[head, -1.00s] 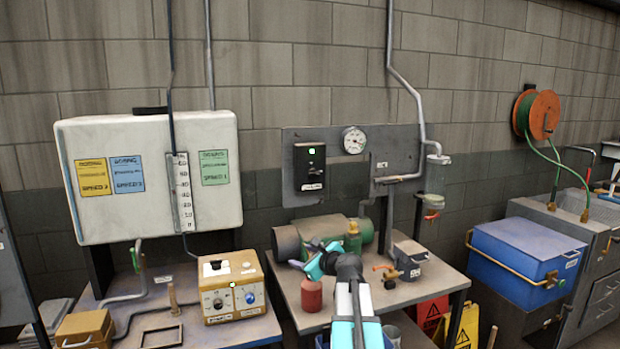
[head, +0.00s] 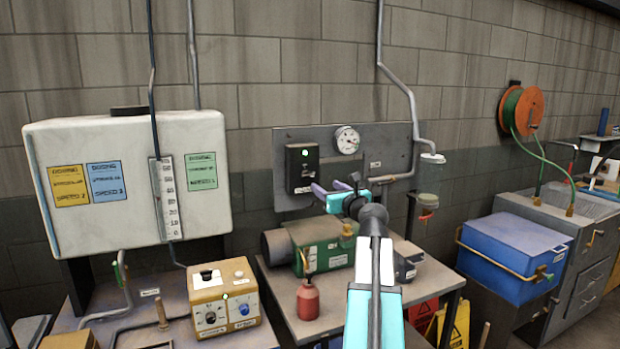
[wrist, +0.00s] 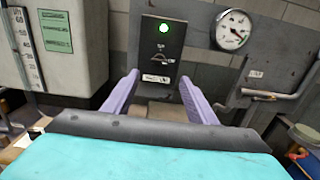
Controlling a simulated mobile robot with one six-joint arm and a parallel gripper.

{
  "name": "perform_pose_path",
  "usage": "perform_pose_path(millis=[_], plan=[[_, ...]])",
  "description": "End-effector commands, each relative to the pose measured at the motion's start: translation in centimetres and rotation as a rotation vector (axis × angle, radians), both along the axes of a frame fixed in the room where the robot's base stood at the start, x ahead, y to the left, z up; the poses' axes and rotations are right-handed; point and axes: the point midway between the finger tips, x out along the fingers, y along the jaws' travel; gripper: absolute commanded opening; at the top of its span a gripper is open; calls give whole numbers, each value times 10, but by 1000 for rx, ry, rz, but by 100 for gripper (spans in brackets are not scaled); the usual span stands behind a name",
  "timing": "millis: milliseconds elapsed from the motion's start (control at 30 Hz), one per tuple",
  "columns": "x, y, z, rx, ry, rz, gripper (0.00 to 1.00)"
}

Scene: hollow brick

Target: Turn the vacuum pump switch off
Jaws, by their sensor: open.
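The vacuum pump switch is on a black switch box (head: 302,168) with a lit green lamp, mounted on a grey wall panel beside a round gauge (head: 347,140). In the wrist view the switch box (wrist: 160,55) stands straight ahead, with a small lever (wrist: 161,45) below the green lamp and a white label lower down. My gripper (head: 335,188) is raised in front of the panel, to the lower right of the box. Its two purple fingers (wrist: 160,88) are spread apart and empty, apart from the box. The green pump (head: 320,245) sits on the bench below.
A red bottle (head: 307,300) stands on the bench. A tan control box (head: 222,298) and a white tank (head: 130,180) are to the left. A glass jar (head: 428,205) and pipe hang right of the panel, with a blue chest (head: 515,255) farther right.

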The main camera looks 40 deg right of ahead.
Motion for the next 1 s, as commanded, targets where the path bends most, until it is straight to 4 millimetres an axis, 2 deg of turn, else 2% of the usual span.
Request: perform_pose_path(millis=[367,1000], plan=[[20,-7,1,0,2,3,52],[83,-33,1,0,2,3,52]])
